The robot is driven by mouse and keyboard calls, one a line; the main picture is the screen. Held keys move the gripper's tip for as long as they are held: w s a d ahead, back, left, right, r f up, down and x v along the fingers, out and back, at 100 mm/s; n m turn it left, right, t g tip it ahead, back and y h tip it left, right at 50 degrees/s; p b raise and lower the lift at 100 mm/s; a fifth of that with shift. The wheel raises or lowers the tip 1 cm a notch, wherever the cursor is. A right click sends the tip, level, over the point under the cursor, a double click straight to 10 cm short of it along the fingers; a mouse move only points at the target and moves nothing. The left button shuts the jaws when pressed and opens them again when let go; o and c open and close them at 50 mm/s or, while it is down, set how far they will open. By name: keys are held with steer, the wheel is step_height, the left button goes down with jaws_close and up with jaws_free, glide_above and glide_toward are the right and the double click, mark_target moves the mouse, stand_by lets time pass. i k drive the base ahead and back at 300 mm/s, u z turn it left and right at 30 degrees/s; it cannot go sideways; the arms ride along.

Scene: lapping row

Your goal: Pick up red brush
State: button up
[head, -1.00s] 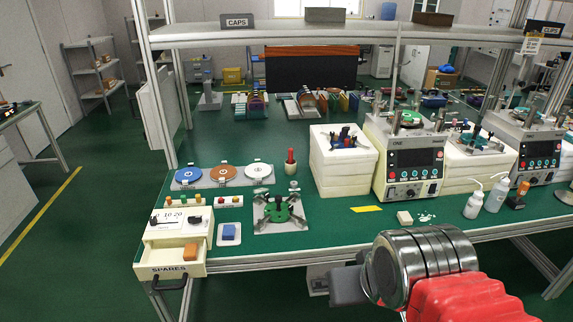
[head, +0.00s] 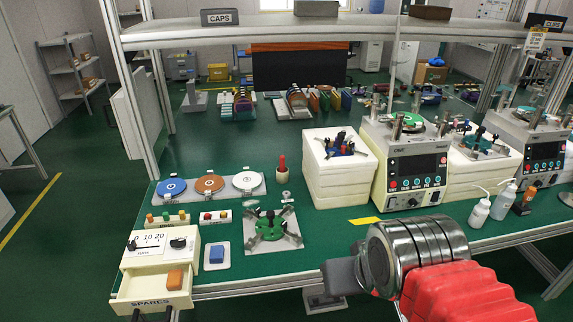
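A small red upright piece (head: 282,162) with a pale lower part stands on the green bench, right of the row of discs; it looks like the red brush, but it is too small to be sure. My gripper (head: 338,275) is a dark grey shape at the lower middle, in front of the bench's front edge. It is well apart from the red piece, nearer to me and to the right. Its fingers are seen from behind and I cannot tell their opening.
A plate with a green fixture (head: 268,231) lies in front of the red piece. A plate with blue, orange and white discs (head: 226,183) lies left. An open SPARES drawer (head: 150,303) juts out at front left. White blocks (head: 340,180) stand right. A shelf (head: 280,36) spans above.

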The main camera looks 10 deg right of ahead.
mark_target(282, 159)
steer(key=u, duration=0.05)
steer(key=i, duration=1.25)
